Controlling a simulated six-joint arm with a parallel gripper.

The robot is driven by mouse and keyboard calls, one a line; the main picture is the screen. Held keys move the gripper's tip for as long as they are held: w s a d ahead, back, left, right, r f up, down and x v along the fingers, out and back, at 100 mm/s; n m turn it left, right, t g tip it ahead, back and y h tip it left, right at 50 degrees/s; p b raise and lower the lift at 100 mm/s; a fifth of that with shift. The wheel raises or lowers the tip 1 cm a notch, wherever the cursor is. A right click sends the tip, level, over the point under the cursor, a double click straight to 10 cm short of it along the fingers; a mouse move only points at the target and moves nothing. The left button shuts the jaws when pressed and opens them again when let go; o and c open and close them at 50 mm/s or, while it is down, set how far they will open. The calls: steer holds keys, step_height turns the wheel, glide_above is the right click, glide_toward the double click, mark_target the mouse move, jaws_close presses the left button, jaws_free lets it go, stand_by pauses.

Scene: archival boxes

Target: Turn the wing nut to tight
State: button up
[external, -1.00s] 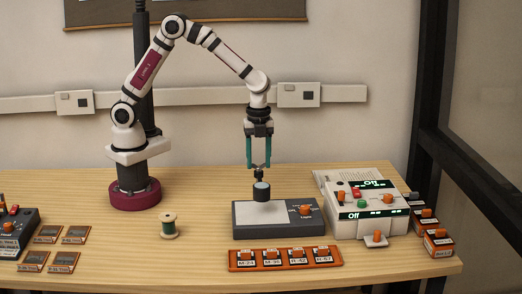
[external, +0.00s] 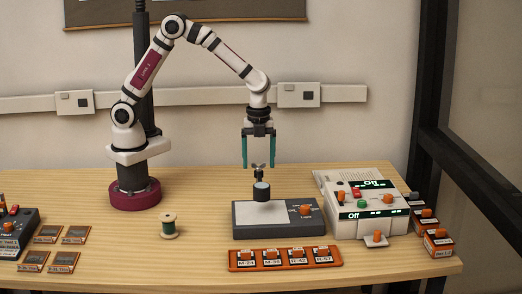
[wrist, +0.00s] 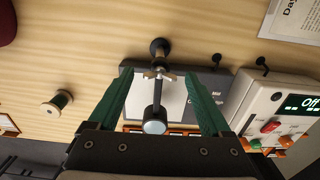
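The small metal wing nut (external: 258,169) sits on a dark stand above the grey box (external: 240,232) with a white top panel. In the wrist view its wings (wrist: 165,74) spread roughly left to right. In the wrist view, clear gaps show between the fingers (wrist: 158,76) and the wings. Any tightness marking is too small to read.
A white control unit (external: 345,225) with displays reading "Off" stands close on the right. An orange rack (external: 285,265) with several labelled blocks lies in front. A thread spool (external: 169,226) stands at left, with bare table around it. More orange-fronted boxes (external: 438,243) stand at the right edge.

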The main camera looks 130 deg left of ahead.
step_height(320, 180, up, 16)
stand_by(0.4)
steer(key=shift+f, duration=0.1)
